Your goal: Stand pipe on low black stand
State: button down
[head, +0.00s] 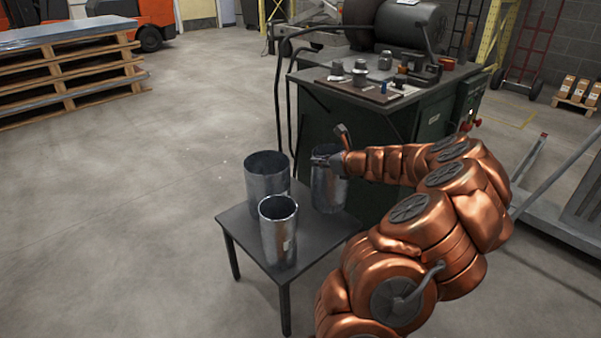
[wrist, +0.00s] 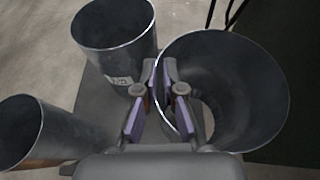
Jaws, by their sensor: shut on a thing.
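A low black stand (head: 243,234) shows in the head view, with three grey metal pipes at it. One pipe (head: 253,180) stands upright at its back left and another pipe (head: 269,240) stands upright at its front. My gripper (head: 324,160) is at the third pipe (head: 327,193), at the back right of the stand. In the wrist view my gripper (wrist: 164,105) is shut on the wall of this pipe (wrist: 250,80), with one finger inside the rim and one outside. The pipe is upright; whether its base touches the stand I cannot tell.
A dark green machine bench (head: 350,125) with tools on top stands right behind the stand. A wooden pallet stack (head: 70,78) with metal sheets is at the far left. A grey cart (head: 560,215) is at the right. The floor left of the stand is clear.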

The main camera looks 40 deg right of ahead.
jog(key=w+a+f+b, duration=0.1)
jog(key=w+f+b, duration=0.3)
jog(key=w, duration=0.2)
jog(key=shift+w+a, duration=0.25)
jog(key=shift+a, duration=0.05)
dwell(0.3)
jog(key=c, duration=1.3)
grip_release()
jog(key=shift+o, duration=0.2)
